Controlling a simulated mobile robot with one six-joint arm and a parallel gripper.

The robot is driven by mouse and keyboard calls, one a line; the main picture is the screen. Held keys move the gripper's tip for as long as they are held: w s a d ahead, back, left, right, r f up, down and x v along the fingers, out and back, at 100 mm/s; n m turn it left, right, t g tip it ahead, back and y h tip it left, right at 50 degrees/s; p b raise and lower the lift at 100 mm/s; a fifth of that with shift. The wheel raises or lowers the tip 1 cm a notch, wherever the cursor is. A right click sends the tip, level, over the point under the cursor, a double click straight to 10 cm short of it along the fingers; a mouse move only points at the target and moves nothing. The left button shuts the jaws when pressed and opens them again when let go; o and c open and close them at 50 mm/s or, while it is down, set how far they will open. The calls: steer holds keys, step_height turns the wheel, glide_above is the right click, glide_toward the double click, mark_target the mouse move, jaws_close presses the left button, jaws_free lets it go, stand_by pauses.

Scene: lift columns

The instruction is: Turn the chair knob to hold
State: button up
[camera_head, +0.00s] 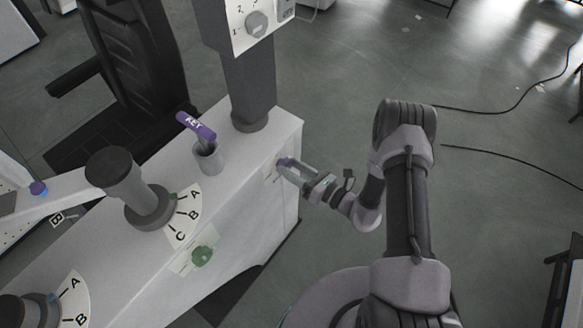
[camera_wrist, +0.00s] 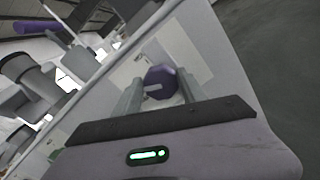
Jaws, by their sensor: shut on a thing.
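A light pointer mark on the knob points left in the wrist view. The labels on the plate are too small and blurred to read, so I cannot tell which setting it marks. In the head view the fingers partly hide the knob.
A grey post (camera_head: 249,88) carries a dial box. A black chair (camera_head: 125,60) stands behind. Floor at right is open, with cables.

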steer(key=m, duration=0.6)
steer(key=shift+f, duration=0.15)
steer(key=m, duration=0.6)
steer(key=shift+f, duration=0.15)
steer(key=shift+m, duration=0.4)
steer(key=o, duration=1.3)
steer(key=shift+d, duration=0.1)
steer(key=shift+o, duration=0.2)
steer(key=shift+w, duration=0.1)
steer(key=p+v, duration=0.3)
steer(key=v, duration=1.4)
